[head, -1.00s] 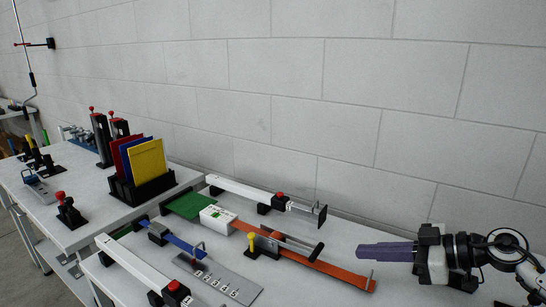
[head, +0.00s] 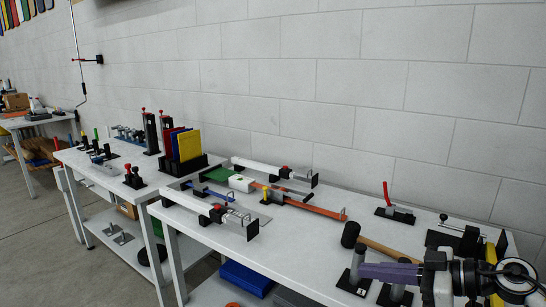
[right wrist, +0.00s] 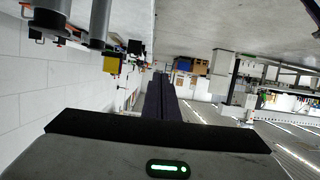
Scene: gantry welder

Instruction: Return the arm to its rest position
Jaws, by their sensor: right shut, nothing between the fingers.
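My right gripper (head: 364,270) comes in from the lower right of the head view. Its long purple fingers point left and lie together, with nothing between them. In the right wrist view the shut fingers (right wrist: 161,82) show dark in the middle, pointing away over the floor side. In the head view the gripper overlaps grey cylinders on black bases, one of them a grey post (head: 357,262) by the fingertips; I cannot tell the gap between them. My left arm and gripper are not in view.
The near white workbench (head: 245,262) holds a mallet (head: 385,248), a red-handled clamp (head: 388,208) and slide fixtures with an orange strip (head: 318,208). A second bench (head: 100,178) at left carries a rack of coloured plates (head: 188,146). A block wall stands behind.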

